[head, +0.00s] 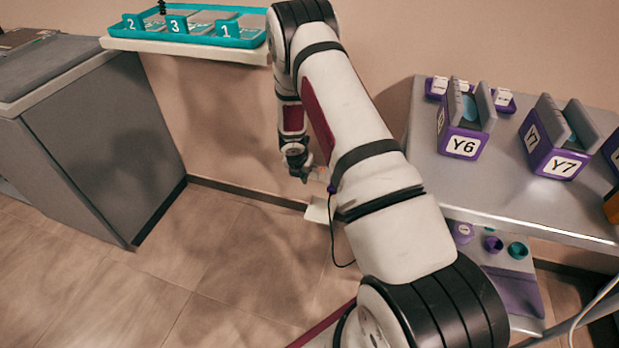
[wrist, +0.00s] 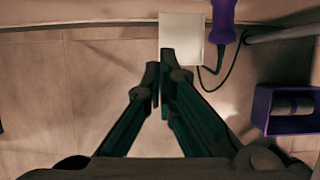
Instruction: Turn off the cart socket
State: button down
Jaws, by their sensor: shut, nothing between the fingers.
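A white socket plate (head: 318,210) sits low by the wall, left of the metal cart (head: 428,175); it also shows in the wrist view (wrist: 181,30) at the top centre. A purple plug (wrist: 222,22) with a black cable is at its right side. My gripper (head: 308,176) is shut and empty, just above the plate in the head view. In the wrist view its fingertips (wrist: 160,68) are close together and overlap the plate's lower left edge. I cannot tell whether they touch it. The switch's position cannot be made out.
Purple holders Y6 (head: 462,143) and Y7 (head: 556,161) stand on the cart. A purple box (wrist: 262,108) is right of the gripper in the wrist view. A shelf with a teal tray (head: 190,38) is above, and a grey cabinet (head: 105,140) stands left. Floor between is clear.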

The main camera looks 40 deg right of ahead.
aim_at(315, 175)
jog(key=w+d+f+b, duration=0.4)
jog(key=d+f, duration=0.1)
jog(key=f, duration=0.3)
jog(key=shift+w+d+f, duration=0.2)
jog(key=shift+d, duration=0.15)
jog(key=shift+w+d+r+p, duration=0.2)
jog(key=shift+w+d+p, duration=0.05)
jog(key=shift+d+p, duration=0.1)
jog(key=shift+r, duration=0.1)
